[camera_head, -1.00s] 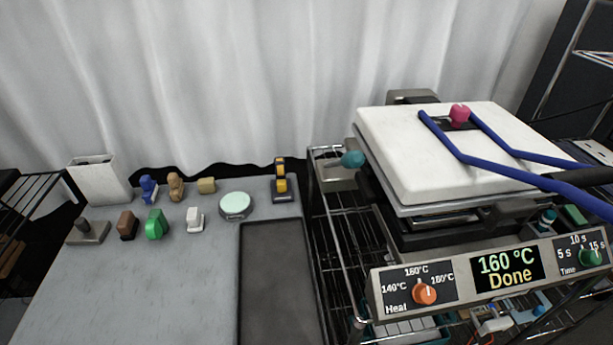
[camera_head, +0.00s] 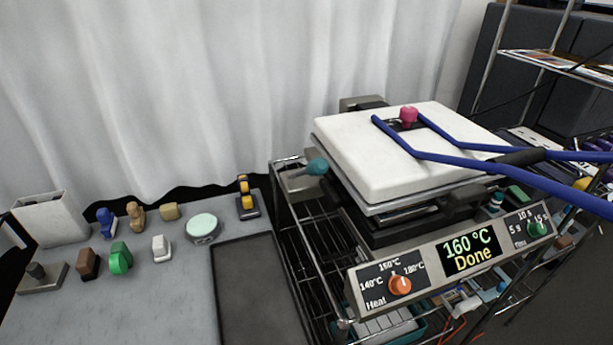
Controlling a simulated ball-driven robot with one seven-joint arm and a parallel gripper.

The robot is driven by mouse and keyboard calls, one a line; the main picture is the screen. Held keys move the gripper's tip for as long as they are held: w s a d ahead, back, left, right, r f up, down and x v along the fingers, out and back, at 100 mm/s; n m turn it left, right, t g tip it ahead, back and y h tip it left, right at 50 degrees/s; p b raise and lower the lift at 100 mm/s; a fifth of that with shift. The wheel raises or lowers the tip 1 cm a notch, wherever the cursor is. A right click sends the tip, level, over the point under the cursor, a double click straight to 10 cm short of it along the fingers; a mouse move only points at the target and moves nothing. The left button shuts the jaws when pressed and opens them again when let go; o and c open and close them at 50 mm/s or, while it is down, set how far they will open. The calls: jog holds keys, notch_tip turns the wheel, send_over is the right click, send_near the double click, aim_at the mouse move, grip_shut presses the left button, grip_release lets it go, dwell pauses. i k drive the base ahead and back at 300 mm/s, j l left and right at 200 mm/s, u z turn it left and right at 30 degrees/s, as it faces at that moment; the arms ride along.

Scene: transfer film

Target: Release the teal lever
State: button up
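The heat press has a white upper plate (camera_head: 400,150) lying level over a dark lower part. A teal rounded knob (camera_head: 316,166), which looks like the end of the teal lever, sticks out at the left of the press beside a grey metal box (camera_head: 299,181). Another small teal piece (camera_head: 497,197) shows at the right side of the press; I cannot tell what it belongs to. The display (camera_head: 470,252) reads "160 °C Done".
A grey table (camera_head: 150,310) on the left holds several small coloured objects and a dark tray (camera_head: 255,295). A wire shelf rack stands at the right.

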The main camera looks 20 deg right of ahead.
aim_at(317, 167)
jog(key=j, duration=1.85)
jog(key=i+z, duration=0.05)
